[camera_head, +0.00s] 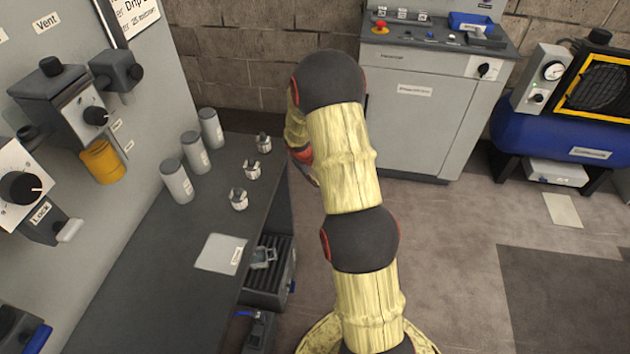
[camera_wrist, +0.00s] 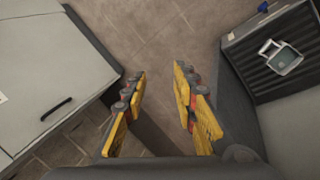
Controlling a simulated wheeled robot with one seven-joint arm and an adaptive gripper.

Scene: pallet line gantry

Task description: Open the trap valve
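I see no part with a readable trap valve label, so I cannot tell which one it is. A small blue-handled part (camera_head: 255,328) sits low at the bench's right side in the head view. Another blue-handled part (camera_head: 38,338) is at the lower left edge, partly cut off. My gripper (camera_wrist: 159,76) shows in the wrist view with its yellow fingers apart, open and empty above the floor. In the head view my arm hides most or all of the gripper.
A dark bench (camera_head: 150,300) holds grey cylinders (camera_head: 176,182) and small metal fittings (camera_head: 239,199). A ribbed black tray (camera_head: 280,272) holds a metal piece (camera_wrist: 283,58). A grey control cabinet (camera_head: 430,110) and blue tank (camera_head: 560,140) stand behind. Floor at right is open.

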